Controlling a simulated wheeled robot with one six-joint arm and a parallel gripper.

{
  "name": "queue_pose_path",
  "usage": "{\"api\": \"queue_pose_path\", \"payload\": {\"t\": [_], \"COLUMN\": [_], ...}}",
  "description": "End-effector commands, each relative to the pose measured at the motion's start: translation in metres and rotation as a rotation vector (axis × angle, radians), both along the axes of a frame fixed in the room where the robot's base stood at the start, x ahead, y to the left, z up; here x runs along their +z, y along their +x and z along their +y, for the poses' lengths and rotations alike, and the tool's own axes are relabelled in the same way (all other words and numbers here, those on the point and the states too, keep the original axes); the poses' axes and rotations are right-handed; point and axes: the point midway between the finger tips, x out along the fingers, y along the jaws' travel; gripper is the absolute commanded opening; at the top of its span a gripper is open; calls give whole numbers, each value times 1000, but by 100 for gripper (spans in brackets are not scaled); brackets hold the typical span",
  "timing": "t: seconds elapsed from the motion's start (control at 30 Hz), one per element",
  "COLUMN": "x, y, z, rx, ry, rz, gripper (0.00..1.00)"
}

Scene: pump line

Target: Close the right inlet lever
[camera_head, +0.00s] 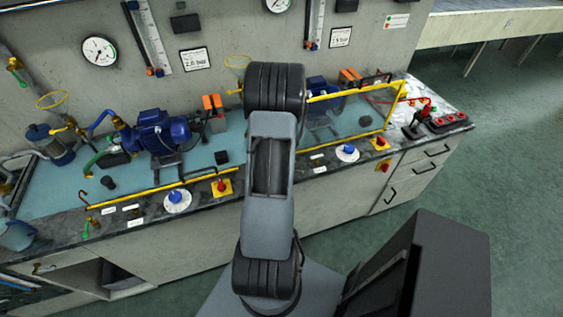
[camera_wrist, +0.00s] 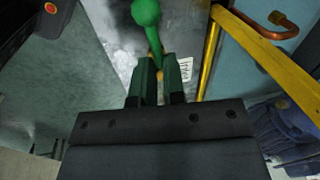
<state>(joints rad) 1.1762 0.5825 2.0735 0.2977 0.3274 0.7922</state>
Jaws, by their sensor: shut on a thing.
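In the wrist view a green lever (camera_wrist: 147,14) with a round knob end rises from the counter edge. Its lower part runs down between the fingers of my gripper (camera_wrist: 161,76). My gripper is shut on this lever, below the knob. The lever's pivot is hidden by the fingers. In the head view my own arm covers the gripper and the lever. Another small green lever (camera_head: 91,222) shows at the left front edge of the bench in the head view.
A yellow rail (camera_head: 155,190) runs along the bench front; it passes close to the right of my gripper in the wrist view (camera_wrist: 208,62). A blue dial (camera_head: 347,153) and a red-yellow switch (camera_head: 380,143) sit on the front edge. Open floor (camera_head: 440,215) lies at right.

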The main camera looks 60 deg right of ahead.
Motion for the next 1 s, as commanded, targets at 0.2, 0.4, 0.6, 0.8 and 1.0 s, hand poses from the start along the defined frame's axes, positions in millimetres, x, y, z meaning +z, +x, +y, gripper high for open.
{"api": "queue_pose_path", "payload": {"t": [0.2,0.4,0.6,0.8,1.0], "x": [1,0,0,0,0], "y": [3,4,4,4,4], "z": [1,1,1,1,1], "rx": [-57,-80,-85,-85,-83], "ry": [-1,-1,-2,-2,-1], "rz": [1,0,-1,-1,-2], "gripper": [0,0,0,12,32]}}
